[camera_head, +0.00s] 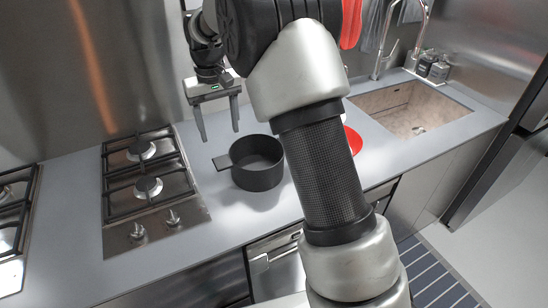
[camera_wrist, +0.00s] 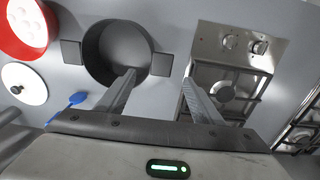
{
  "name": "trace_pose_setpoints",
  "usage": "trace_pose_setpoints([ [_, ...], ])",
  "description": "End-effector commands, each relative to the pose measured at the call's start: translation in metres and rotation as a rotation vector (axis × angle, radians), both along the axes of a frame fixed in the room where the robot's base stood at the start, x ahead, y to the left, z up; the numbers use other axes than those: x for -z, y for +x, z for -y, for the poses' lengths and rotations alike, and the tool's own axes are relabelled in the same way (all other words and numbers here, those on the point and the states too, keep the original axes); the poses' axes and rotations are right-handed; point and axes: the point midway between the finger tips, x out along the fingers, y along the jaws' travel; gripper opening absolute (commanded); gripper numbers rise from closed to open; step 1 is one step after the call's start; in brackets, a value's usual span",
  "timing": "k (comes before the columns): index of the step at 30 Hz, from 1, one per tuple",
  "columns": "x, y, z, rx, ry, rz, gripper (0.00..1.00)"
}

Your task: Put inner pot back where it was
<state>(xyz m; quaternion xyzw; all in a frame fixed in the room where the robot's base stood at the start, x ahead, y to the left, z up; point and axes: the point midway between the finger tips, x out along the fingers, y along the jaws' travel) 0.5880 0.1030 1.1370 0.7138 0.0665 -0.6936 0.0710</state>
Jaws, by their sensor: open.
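The dark pot (camera_head: 257,172), which I take for the inner pot, stands upright on the grey counter, right of the left-hand stove. It looks empty and has flat square handles. It also shows at the top of the wrist view (camera_wrist: 98,72). My gripper (camera_head: 218,136) is open and empty, with its fingers pointing down, above and to the left of the pot in the head view. In the wrist view my gripper (camera_wrist: 158,82) has one fingertip over the pot's rim and the other over bare counter. The pot's near handle (camera_wrist: 162,64) appears between the fingertips, not gripped.
A gas stove (camera_head: 150,190) lies left of the pot. A red pot (camera_wrist: 42,28) with pale contents, a white lid (camera_wrist: 24,84) and a blue utensil (camera_wrist: 65,108) lie on its other side. A sink (camera_head: 412,108) is farther right. My arm hides part of the counter.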

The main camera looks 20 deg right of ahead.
Motion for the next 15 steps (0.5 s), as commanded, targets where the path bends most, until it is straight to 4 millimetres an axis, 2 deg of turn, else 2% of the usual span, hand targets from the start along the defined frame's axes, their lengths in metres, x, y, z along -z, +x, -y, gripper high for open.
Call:
trace_pose_setpoints([
  [1,-0.021,-0.010,0.007,0.011,0.006,0.024,0.61],
  [4,-0.062,-0.041,0.025,0.035,0.019,0.080,0.61],
  [7,-0.098,-0.084,0.044,0.064,0.032,0.143,0.61],
  [9,-0.117,-0.117,0.056,0.081,0.039,0.188,0.61],
  [12,-0.135,-0.166,0.071,0.108,0.047,0.252,0.61],
  [15,-0.141,-0.214,0.083,0.130,0.052,0.315,0.61],
])
